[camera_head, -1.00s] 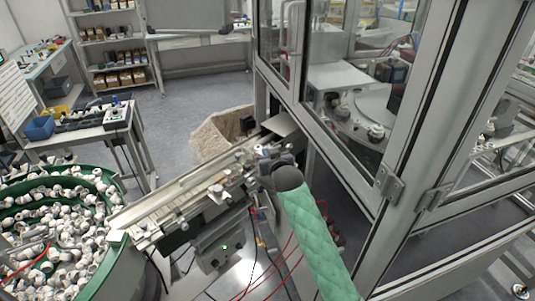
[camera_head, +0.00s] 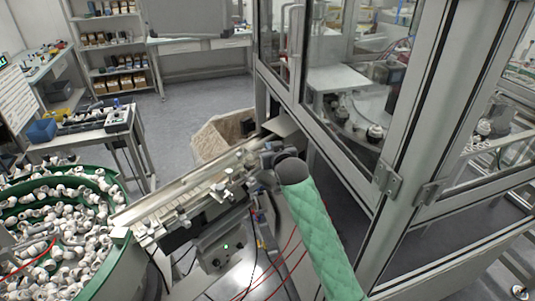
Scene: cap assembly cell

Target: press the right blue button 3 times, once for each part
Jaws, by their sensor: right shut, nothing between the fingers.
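My right arm, in a green quilted sleeve, comes in from the lower right. Its dark wrist covers much of my right gripper (camera_head: 267,162), which is shut and empty at the far right end of the feed track (camera_head: 185,196). The right blue button cannot be made out; the wrist and gripper hide part of that end of the track. A grey control box (camera_head: 218,246) with a green light sits under the track. My left gripper is not in view.
A green-rimmed bowl feeder (camera_head: 118,243) full of white parts stands at the lower left. A framed glass enclosure (camera_head: 388,180) is close on the right of my arm. Red cables (camera_head: 287,249) hang below the track. A cardboard-coloured bin (camera_head: 208,142) stands behind it.

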